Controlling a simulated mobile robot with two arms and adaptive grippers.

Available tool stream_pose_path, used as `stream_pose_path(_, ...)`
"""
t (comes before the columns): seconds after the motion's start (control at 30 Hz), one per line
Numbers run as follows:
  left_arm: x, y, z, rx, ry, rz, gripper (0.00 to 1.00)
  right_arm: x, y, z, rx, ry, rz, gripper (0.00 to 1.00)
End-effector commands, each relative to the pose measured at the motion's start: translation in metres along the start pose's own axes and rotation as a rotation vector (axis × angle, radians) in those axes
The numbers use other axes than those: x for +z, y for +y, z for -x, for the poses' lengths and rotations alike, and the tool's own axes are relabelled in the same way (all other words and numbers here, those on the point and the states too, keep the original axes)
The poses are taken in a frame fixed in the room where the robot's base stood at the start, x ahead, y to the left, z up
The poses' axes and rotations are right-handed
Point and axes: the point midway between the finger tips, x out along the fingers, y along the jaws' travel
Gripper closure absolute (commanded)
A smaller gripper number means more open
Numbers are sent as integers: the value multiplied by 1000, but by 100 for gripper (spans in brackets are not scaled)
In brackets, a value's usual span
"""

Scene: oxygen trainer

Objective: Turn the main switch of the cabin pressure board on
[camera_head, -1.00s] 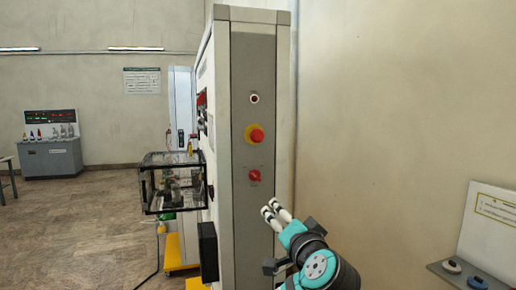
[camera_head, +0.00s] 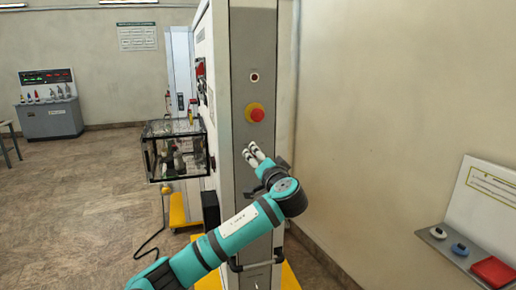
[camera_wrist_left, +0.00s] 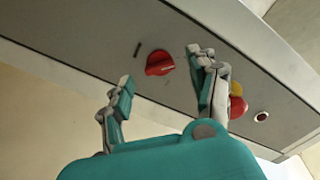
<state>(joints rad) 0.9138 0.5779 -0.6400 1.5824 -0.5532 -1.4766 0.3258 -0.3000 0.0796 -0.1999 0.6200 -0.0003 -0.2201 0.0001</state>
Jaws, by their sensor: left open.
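The red rotary main switch (camera_wrist_left: 159,63) shows in the left wrist view on the grey side panel of the cabin pressure board, beside a small dark slot. In the head view it is hidden behind my left gripper (camera_head: 254,154), which is in front of the board's panel (camera_head: 252,50). My left gripper is open. In the wrist view its fingers stand on either side of the switch, and I cannot tell whether they touch it. My right gripper is not in view.
A red mushroom button (camera_head: 256,114) on a yellow base sits just above my left gripper, with a small round indicator (camera_head: 255,77) higher up. A clear box (camera_head: 172,128) juts from the board's left side. A sloped panel (camera_head: 484,202) stands at right.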

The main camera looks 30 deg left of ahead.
Motion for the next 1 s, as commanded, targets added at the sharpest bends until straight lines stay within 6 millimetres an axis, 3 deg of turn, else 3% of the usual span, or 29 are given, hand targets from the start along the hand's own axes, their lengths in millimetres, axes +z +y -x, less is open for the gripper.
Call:
stream_pose_path(0.2,-1,0,-21,0,0,-2,40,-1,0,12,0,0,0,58)
stream_pose_path(0.53,0,1,-23,1,1,0,42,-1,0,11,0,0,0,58)
stream_pose_path(0.93,0,1,-23,1,1,-1,94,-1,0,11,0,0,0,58)
stream_pose_path(1.0,0,1,-23,1,1,-1,96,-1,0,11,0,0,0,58)
